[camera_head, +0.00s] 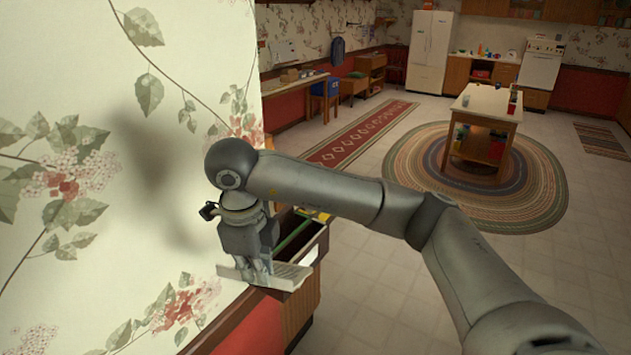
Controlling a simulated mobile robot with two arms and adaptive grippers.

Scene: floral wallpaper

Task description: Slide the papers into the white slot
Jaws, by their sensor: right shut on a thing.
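My right gripper (262,268) points down beside the floral wall at the lower centre-left. It is shut on the papers (289,277), a pale flat sheet or thin stack that sticks out on both sides of the fingers. The papers are close above the wooden ledge along the wall and roughly level. I cannot tell whether they touch the ledge. I cannot make out a white slot; my right arm and gripper cover part of this area. My left gripper is not in view.
A dark open box or drawer (316,250) with a green strip sits just behind the papers. The floral wall (90,160) closes off the left. Further back are a table (485,102) on a round rug, a white fridge (430,52) and open tiled floor.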

